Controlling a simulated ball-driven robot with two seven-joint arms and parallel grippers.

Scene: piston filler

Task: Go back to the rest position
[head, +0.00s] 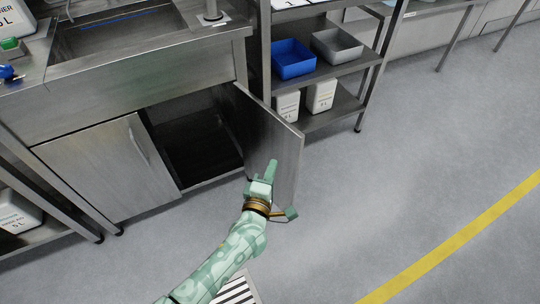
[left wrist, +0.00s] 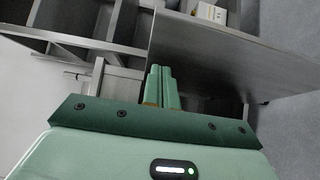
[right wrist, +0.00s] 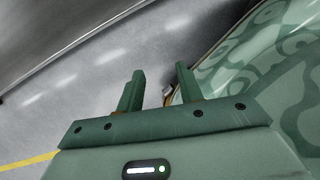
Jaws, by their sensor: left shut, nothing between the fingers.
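My left gripper (head: 270,172) is shut and empty. In the head view it is in front of the open right cabinet door (head: 268,135) under the sink counter. In the left wrist view my left gripper's fingers (left wrist: 161,82) are together, with the door panel (left wrist: 225,55) beyond them; I cannot tell whether they touch it. My right gripper shows only in the right wrist view (right wrist: 158,85). Its two fingers are apart with nothing between them, over grey floor beside a patterned green part of my own body.
The left cabinet door (head: 110,170) is closed, and the opening (head: 195,140) beside it is dark. A shelf rack holds a blue bin (head: 293,60), a grey bin (head: 337,46) and white containers (head: 321,95). The floor (head: 400,170) at the right is clear, crossed by a yellow line (head: 455,243).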

